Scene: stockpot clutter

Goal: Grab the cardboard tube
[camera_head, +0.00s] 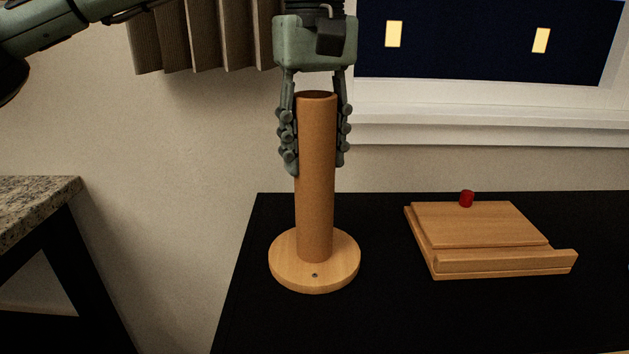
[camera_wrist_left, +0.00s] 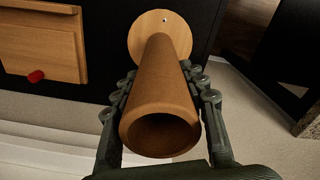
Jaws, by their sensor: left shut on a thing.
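The brown cardboard tube (camera_head: 316,190) stands upright on a round wooden base (camera_head: 315,281) at the left of the black table. My left gripper (camera_head: 318,165) reaches down from above, with its fingers on both sides of the tube's upper part, shut on it. In the left wrist view, the tube (camera_wrist_left: 162,90) runs between the two fingers with its open hollow end towards the camera, and the round base (camera_wrist_left: 150,22) lies beyond it. Whether a post stands inside the tube is hidden. My right gripper is in neither view.
A wooden stand with a ledge (camera_head: 480,225) lies on the black table (camera_head: 385,300) to the right, with a small red piece (camera_head: 466,198) at its back edge. A window sill (camera_head: 490,130) is behind. A stone-topped counter (camera_head: 35,200) is at the left. The table between base and stand is clear.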

